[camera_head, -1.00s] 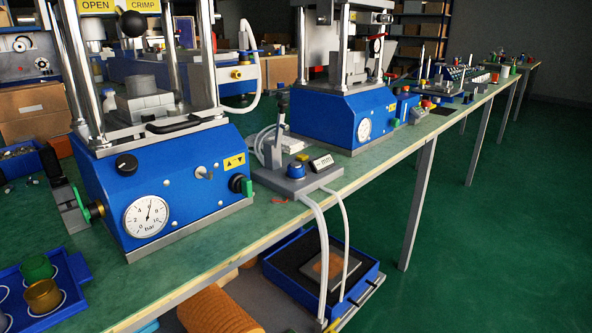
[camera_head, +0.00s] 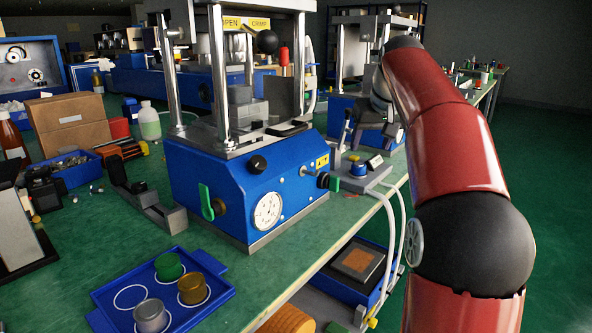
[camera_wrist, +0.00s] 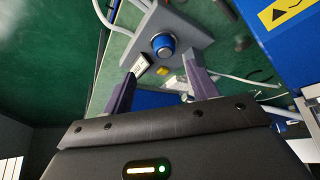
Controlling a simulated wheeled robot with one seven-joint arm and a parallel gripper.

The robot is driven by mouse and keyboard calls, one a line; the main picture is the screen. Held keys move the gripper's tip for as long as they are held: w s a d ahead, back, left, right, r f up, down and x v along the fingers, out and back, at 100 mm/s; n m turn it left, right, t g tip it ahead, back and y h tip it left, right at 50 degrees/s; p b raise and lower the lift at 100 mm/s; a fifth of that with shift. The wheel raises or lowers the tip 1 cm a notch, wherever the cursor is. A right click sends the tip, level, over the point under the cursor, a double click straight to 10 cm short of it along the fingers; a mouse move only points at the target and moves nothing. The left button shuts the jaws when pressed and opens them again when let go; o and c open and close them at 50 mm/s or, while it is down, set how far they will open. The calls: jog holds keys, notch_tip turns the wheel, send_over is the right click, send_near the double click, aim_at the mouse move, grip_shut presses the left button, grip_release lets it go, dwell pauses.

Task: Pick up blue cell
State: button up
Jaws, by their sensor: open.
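The blue cell (camera_head: 354,168), a short blue cylinder with a paler top, stands on a grey measuring stand (camera_head: 372,179) beside the press. It also shows in the wrist view (camera_wrist: 163,43), upper centre, on the grey stand. My gripper (camera_wrist: 160,70) is open and empty. Its two dark fingers point towards the stand, with the cell just beyond their tips and roughly between them in the picture. The remaining distance is hard to tell. In the head view my gripper hangs above the stand, partly merged with dark parts behind.
A blue press (camera_head: 240,185) stands left of the stand; another (camera_head: 342,125) is behind. White hoses (camera_head: 400,225) drop from the stand over the bench edge. A blue tray (camera_head: 105,297) at front left holds green, brass and grey cups, with one empty ring.

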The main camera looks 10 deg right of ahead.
aim_at(359, 164)
jog(key=shift+w+a+f+b, duration=0.1)
jog(key=shift+w+f+b, duration=0.25)
jog(key=shift+w+f, duration=0.75)
jog(key=b+x, duration=0.1)
jog(key=x, duration=0.4)
jog(key=shift+s+a+f, duration=0.15)
jog(key=shift+a+f, duration=0.05)
jog(key=shift+c, duration=0.3)
jog(key=c, duration=1.1)
jog(key=shift+o, duration=0.2)
jog(key=shift+r, duration=0.15)
